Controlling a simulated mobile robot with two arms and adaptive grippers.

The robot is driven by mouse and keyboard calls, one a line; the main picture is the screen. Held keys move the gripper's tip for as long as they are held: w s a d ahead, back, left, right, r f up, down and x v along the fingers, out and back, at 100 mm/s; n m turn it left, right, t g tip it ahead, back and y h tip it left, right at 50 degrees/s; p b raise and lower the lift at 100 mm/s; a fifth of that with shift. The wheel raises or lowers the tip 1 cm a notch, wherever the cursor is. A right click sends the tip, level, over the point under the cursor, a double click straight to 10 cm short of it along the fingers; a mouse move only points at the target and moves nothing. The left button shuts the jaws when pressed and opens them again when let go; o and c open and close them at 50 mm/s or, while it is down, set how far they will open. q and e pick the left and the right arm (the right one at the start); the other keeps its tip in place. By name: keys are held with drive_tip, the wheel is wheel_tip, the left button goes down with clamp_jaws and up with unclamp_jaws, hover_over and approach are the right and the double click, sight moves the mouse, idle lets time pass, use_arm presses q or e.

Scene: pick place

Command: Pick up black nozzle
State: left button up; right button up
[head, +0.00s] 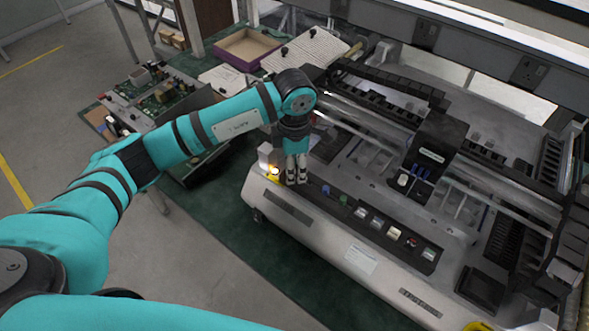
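My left gripper (296,178) points down at the front left corner of the large grey machine (300,216). Its fingertips are close together, just above or touching the machine's front ledge. I cannot tell whether they hold anything. A black nozzle cannot be picked out for sure; one may be hidden at the fingertips. A row of small coloured parts or buttons (393,233) runs along the front ledge, to the right of the gripper. My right gripper is not in view.
A lit yellow lamp (273,171) is close to the left of my gripper. The machine's black head (434,155) and rails stand to the right. Circuit boards (163,95), white sheets (305,50) and a purple-edged tray (246,47) lie behind. Floor is clear at left.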

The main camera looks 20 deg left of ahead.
use_arm(q)
drive_tip(key=c, duration=0.8)
drive_tip(key=shift+o, duration=0.2)
drive_tip(key=shift+r, duration=0.15)
